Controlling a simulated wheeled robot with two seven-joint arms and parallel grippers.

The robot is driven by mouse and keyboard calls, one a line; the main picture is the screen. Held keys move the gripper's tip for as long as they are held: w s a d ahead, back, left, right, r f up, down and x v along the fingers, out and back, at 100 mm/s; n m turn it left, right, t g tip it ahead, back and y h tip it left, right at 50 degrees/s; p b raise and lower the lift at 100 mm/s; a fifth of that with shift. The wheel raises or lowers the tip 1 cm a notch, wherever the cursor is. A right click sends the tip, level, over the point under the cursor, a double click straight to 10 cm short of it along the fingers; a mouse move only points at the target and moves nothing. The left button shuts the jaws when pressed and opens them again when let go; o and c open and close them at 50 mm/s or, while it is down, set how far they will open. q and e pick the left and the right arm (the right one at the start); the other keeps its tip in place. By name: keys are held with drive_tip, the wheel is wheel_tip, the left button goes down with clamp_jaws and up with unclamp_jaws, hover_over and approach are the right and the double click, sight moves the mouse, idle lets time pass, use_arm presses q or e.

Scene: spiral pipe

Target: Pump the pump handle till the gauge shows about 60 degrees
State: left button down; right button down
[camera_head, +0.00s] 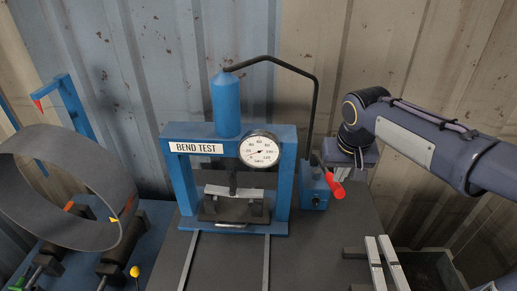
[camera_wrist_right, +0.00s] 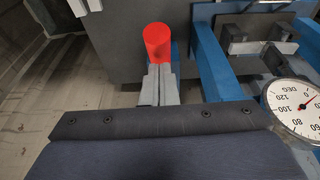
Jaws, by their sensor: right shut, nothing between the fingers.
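The pump is a blue block (camera_head: 314,188) to the right of the blue bend-test frame (camera_head: 284,185), with a red-gripped pump handle (camera_head: 335,187) angled out at its front. The red grip also shows at the fingertips in the right wrist view (camera_wrist_right: 157,42). My right gripper (camera_head: 335,170) is shut and empty, right by the handle; I cannot tell whether it touches it. Its fingers show together in the wrist view (camera_wrist_right: 157,82). The round white gauge (camera_head: 260,149) is on the frame's right; its reading is too small to read surely. My left gripper is not in view.
A blue cylinder (camera_head: 226,103) tops the frame, joined to the pump by a black hose (camera_head: 316,95). A pale strip (camera_head: 233,191) lies under the ram. A large grey ring (camera_head: 70,190) stands at left. Metal bars (camera_head: 384,262) lie at front right.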

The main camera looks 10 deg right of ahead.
wheel_tip(320, 180, down, 9)
drive_tip(key=s+b, duration=0.2)
drive_tip(key=b, duration=0.5)
drive_tip(key=shift+s+a+f, duration=0.15)
drive_tip(key=shift+s+a, duration=0.05)
drive_tip(key=shift+a, duration=0.1)
drive_tip(key=shift+f+b, duration=0.1)
drive_tip(key=shift+b, duration=0.25)
wheel_tip(320, 180, down, 8)
drive_tip(key=b, duration=0.6)
drive_tip(key=shift+s+f+b, duration=0.2)
drive_tip(key=shift+b, duration=0.1)
drive_tip(key=w+r+p, duration=0.1)
drive_tip(key=r+p, duration=0.4)
drive_tip(key=r, duration=0.1)
drive_tip(key=w+r+p, duration=0.1)
drive_tip(key=r+p, duration=0.4)
drive_tip(key=r, duration=0.1)
drive_tip(key=r+p, duration=0.6)
drive_tip(key=shift+w+d+r, duration=0.2)
drive_tip(key=shift+w+d, duration=0.05)
drive_tip(key=shift+w, duration=0.15)
drive_tip(key=shift+f, duration=0.15)
